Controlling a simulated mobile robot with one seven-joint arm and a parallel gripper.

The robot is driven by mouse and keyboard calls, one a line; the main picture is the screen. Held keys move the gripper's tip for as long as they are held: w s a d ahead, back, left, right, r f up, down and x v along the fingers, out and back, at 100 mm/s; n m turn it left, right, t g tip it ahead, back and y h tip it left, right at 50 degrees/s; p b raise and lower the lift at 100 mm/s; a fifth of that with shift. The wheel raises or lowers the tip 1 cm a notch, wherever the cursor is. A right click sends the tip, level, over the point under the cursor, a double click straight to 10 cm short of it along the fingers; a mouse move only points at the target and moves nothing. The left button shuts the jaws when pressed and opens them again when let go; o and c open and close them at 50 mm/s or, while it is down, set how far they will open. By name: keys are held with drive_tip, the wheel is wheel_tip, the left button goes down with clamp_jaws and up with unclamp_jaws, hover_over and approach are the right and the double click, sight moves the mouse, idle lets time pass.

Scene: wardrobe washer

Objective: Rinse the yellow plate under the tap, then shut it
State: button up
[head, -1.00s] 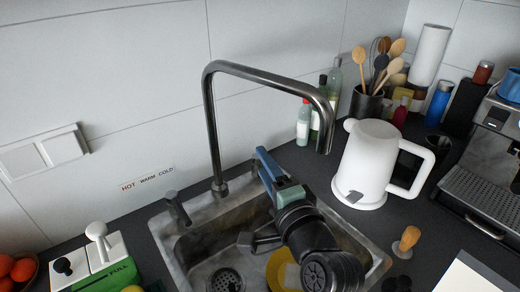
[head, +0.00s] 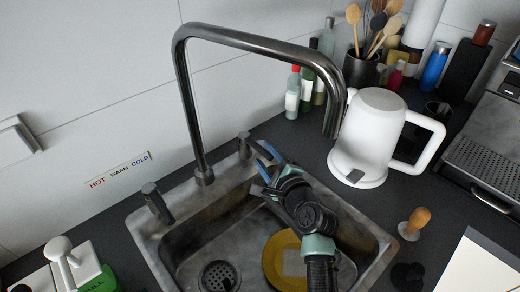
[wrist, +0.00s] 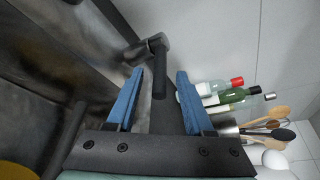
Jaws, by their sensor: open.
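The yellow plate (head: 276,265) lies in the sink basin, partly hidden by my arm. The tap (head: 187,110) is a tall dark metal spout bending over the sink; I see no water stream from its end. A lever handle (head: 152,196) stands left of the spout base and a second handle (head: 244,143) right of it. My gripper (head: 264,152) is open, with blue fingers close to the right handle. In the wrist view, that handle (wrist: 157,62) shows ahead, with its dark lever between the open fingers (wrist: 158,98). I cannot tell if they touch.
A white kettle (head: 370,135) stands right of the sink (head: 150,250). Bottles (head: 293,92) and a utensil pot (head: 360,70) stand behind it. A HOT WARM COLD label (head: 118,170) is on the wall. A wooden-handled stamp (head: 415,222) is on the dark counter.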

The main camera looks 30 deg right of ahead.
sight(263, 154)
drive_tip(key=shift+x, duration=1.95)
clamp_jaws()
